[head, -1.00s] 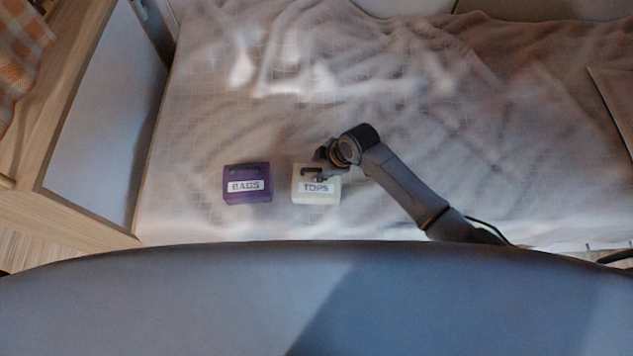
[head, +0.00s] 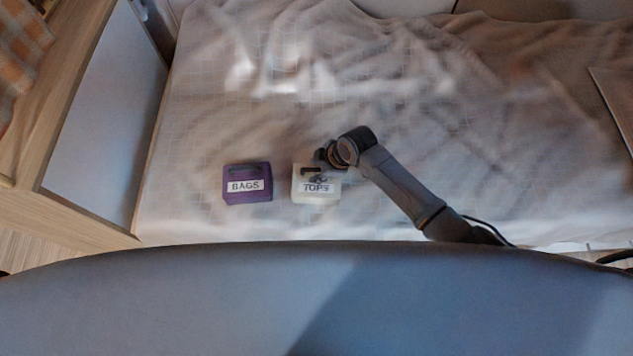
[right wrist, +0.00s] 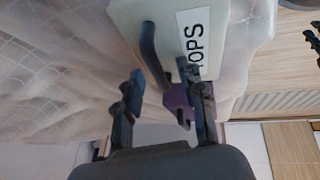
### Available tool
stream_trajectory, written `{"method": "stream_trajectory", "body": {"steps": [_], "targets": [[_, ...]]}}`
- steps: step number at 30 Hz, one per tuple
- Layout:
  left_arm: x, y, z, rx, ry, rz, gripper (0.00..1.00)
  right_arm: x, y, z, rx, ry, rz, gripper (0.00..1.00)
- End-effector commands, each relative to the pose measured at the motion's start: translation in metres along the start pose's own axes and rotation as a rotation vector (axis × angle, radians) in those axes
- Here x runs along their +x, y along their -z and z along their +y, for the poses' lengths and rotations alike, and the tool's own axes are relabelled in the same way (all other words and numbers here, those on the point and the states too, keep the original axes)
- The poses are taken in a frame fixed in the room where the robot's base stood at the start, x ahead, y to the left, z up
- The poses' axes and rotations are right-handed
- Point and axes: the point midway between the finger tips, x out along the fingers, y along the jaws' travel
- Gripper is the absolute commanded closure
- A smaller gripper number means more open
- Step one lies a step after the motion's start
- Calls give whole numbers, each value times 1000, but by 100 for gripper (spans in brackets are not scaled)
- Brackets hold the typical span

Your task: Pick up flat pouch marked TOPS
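The flat pouch marked TOPS (head: 316,197) is pale cream with a white label and a dark handle at its upper edge. It lies on the bed in the head view. In the right wrist view the pouch (right wrist: 155,15) is close, at the top, with its dark handle (right wrist: 150,50) reaching down toward the space between my fingers. My right gripper (right wrist: 165,95) is open, one finger on each side of that space, and I see nothing gripped. In the head view the right gripper (head: 319,171) is over the pouch's upper edge. My left gripper is not in view.
A purple pouch marked BAGS (head: 247,195) lies just left of the TOPS pouch, with a small gap between them. The rumpled bed cover (head: 440,100) is clear behind and to the right. A wooden cabinet (head: 85,120) stands along the left side.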

Motion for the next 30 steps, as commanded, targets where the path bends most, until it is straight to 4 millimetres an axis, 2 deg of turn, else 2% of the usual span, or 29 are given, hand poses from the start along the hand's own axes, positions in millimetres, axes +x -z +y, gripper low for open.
{"method": "stream_trajectory", "body": {"steps": [3,9,23,26,30], "targets": [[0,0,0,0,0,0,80,0,0,0,0,0,0,61],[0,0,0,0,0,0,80,0,0,0,0,0,-1,100],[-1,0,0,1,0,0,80,-2,1,0,0,1,0,100],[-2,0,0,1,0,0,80,-6,3,1,0,1,1,100],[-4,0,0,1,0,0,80,-24,10,6,-2,-3,3,100]]}}
